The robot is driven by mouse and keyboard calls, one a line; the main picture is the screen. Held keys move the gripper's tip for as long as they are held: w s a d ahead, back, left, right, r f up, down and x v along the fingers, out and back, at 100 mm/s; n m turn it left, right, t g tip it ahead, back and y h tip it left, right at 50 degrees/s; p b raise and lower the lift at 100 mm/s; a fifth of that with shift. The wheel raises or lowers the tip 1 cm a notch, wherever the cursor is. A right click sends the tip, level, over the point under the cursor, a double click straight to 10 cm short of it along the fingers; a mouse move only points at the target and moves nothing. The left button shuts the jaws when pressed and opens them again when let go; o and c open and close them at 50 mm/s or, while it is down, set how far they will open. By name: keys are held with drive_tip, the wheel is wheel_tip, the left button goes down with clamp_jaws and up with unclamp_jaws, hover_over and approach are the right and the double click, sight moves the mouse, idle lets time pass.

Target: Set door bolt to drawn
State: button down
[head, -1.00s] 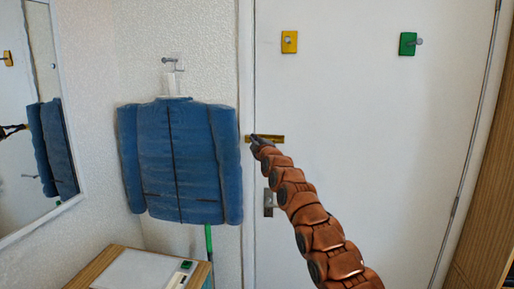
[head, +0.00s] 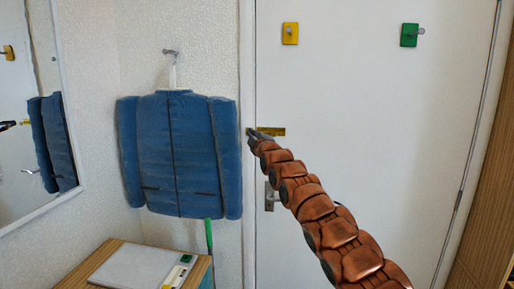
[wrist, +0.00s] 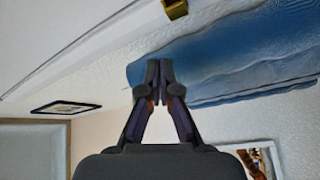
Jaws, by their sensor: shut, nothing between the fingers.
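The brass door bolt (head: 272,132) is mounted flat on the white door near its left edge, in the head view. My gripper (head: 251,133) is at the bolt's left end, close to the door frame, and its tips hide part of that end. I cannot tell whether the gripper touches the bolt. In the wrist view my gripper (wrist: 160,72) has its two dark fingers together with nothing between them. A small brass piece (wrist: 174,8) shows at the top edge of the wrist view, apart from the fingertips.
A blue jacket (head: 185,155) hangs on the wall just left of the door frame. A door handle (head: 270,197) is below the bolt. Yellow (head: 290,33) and green (head: 409,36) hook plates are higher on the door. A small table (head: 118,248) stands at lower left.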

drive_tip(key=shift+b+v, duration=1.9)
drive_tip(key=shift+v, duration=0.8)
drive_tip(key=shift+s+a, duration=0.1)
drive_tip(key=shift+a, duration=0.05)
drive_tip(key=shift+f, duration=0.1)
